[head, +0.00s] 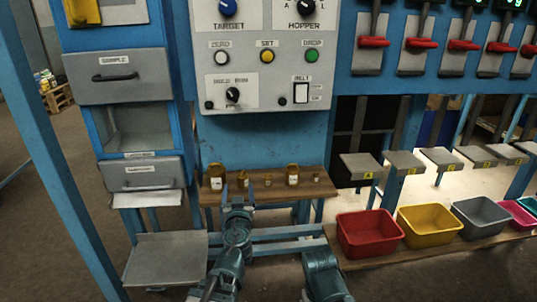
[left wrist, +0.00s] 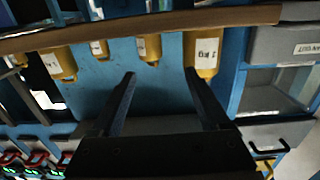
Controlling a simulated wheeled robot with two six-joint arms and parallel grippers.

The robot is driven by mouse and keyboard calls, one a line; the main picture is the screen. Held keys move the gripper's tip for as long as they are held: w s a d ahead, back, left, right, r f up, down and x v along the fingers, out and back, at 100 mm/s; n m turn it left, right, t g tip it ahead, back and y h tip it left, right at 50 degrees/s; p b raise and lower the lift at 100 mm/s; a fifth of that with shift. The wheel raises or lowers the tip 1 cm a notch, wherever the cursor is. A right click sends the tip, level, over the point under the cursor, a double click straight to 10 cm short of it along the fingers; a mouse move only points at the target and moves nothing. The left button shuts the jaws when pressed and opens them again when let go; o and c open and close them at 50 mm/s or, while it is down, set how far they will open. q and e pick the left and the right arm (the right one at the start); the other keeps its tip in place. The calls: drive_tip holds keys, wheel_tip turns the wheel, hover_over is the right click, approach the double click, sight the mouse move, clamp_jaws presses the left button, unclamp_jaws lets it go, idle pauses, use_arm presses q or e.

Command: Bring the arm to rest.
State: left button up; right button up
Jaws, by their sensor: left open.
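My left gripper (head: 238,192) is open and empty in front of the small wooden shelf (head: 222,195). In the left wrist view, which is upside down, its two fingers (left wrist: 160,75) are apart with nothing between them. Several brass-coloured weights stand on the shelf: a large one (head: 216,177) at the left, another large one (head: 293,175) to the right, and small ones between. The large labelled weight (left wrist: 205,52) also shows in the left wrist view, close to one fingertip; contact cannot be told. A link of my right arm shows at the bottom; its gripper is out of view.
Grey drawers (head: 117,77) and a low grey tray (head: 166,262) are at the left. A red bin (head: 368,234), a yellow bin (head: 428,226) and more bins stand at the right below grey flaps.

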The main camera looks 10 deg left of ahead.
use_arm(q)
drive_tip(key=s+d+m+g+h+p, duration=0.1)
drive_tip(key=s+d+m+g+p, duration=0.1)
drive_tip(key=s+d+g+p, duration=0.3)
drive_tip(key=s+d+m+g+h+p, duration=0.1)
drive_tip(key=s+d+g+p, duration=0.4)
drive_tip(key=s, duration=0.6)
drive_tip(key=s+d+f+m+g+h+p, duration=0.1)
drive_tip(key=s+d+m+g+p, duration=0.2)
drive_tip(key=s+g+p, duration=0.4)
drive_tip(key=shift+s+d+m+p, duration=0.3)
drive_tip(key=shift+s+d+p, duration=0.45)
drive_tip(key=shift+d, duration=0.15)
